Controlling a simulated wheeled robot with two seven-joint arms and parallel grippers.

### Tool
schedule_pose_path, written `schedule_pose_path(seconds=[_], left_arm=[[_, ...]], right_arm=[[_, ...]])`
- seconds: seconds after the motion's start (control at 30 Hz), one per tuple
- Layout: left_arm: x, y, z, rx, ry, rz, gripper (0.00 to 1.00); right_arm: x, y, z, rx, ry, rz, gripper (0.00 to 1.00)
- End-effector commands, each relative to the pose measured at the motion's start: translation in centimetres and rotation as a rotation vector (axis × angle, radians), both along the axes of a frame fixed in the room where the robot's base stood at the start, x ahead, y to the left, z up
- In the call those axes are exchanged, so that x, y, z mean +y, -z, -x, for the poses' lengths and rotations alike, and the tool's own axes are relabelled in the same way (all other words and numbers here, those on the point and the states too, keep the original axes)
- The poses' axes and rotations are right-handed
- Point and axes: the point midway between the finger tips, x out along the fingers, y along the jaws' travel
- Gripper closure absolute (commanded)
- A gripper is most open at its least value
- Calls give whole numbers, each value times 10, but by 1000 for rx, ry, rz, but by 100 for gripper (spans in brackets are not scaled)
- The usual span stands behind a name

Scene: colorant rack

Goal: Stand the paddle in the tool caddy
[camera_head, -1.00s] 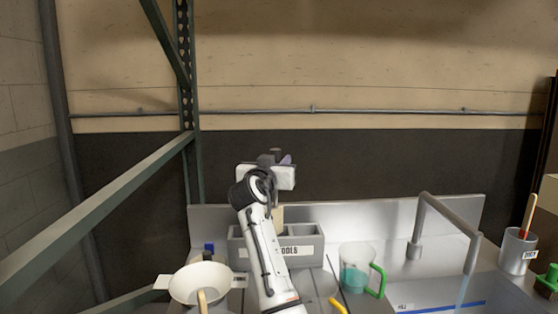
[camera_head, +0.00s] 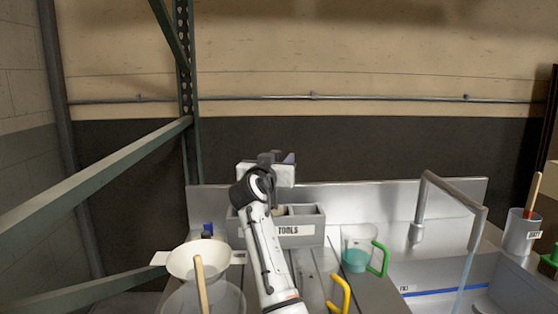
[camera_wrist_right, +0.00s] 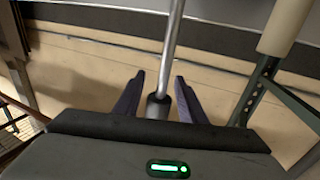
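The grey tool caddy (camera_head: 302,238), labelled TOOLS, stands at the back of the counter. A small tan piece (camera_head: 280,210) shows at its top beside my arm; I cannot tell whether it is part of the paddle. My right gripper (camera_head: 276,160) is above the caddy, partly hidden by its own wrist. In the right wrist view its purple fingers (camera_wrist_right: 161,82) stand apart. A grey shaft with a dark end, seemingly the paddle (camera_wrist_right: 170,55), lies between them, with gaps visible on both sides. The paddle's far end is hidden. My left gripper is out of view.
A white bowl (camera_head: 185,262) with a wooden handle is left of my arm, above a clear container (camera_head: 174,300). A green-handled jug (camera_head: 357,258) stands right of the caddy. A faucet (camera_head: 452,196) and sink are farther right, then a grey crock (camera_head: 518,232).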

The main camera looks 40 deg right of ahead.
Motion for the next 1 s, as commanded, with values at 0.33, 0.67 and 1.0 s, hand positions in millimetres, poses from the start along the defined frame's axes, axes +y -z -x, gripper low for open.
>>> schedule_pose_path(seconds=[0.33, 0.67, 1.0], left_arm=[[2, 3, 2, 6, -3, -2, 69], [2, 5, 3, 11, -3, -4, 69], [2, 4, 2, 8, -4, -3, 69]], right_arm=[[0, -2, 0, -1, 0, -1, 56], [0, -55, 0, -6, 0, -1, 56], [0, -98, 0, 0, 0, 0, 56]])
